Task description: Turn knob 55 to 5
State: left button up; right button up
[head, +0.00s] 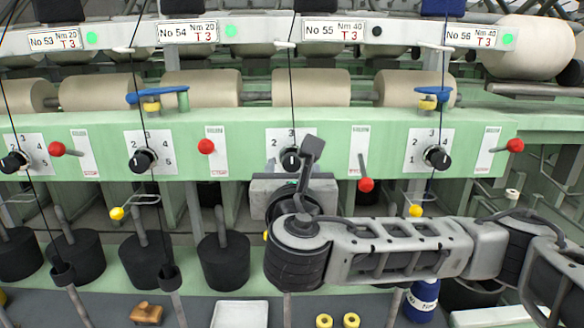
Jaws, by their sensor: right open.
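Knob 55 (291,160) is a black round knob with a white pointer on a white dial plate (275,141), below the label No 55 (334,28). Its pointer looks roughly upward, near the 3. The lower part of the dial is hidden behind my right gripper (293,168), so the 5 does not show. My right arm comes in from the right, and its gripper is open at the knob, with one dark finger upright just right of it. Whether the fingers touch the knob cannot be told. My left gripper is not in view.
Similar knobs 54 (143,160) and 56 (436,157) stand on either side. A red-balled lever (366,184) hangs down right of knob 55; another (206,146) is raised to its left. Thin dark yarns run down before the green panel (240,165).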

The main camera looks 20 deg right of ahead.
jog(key=c, duration=1)
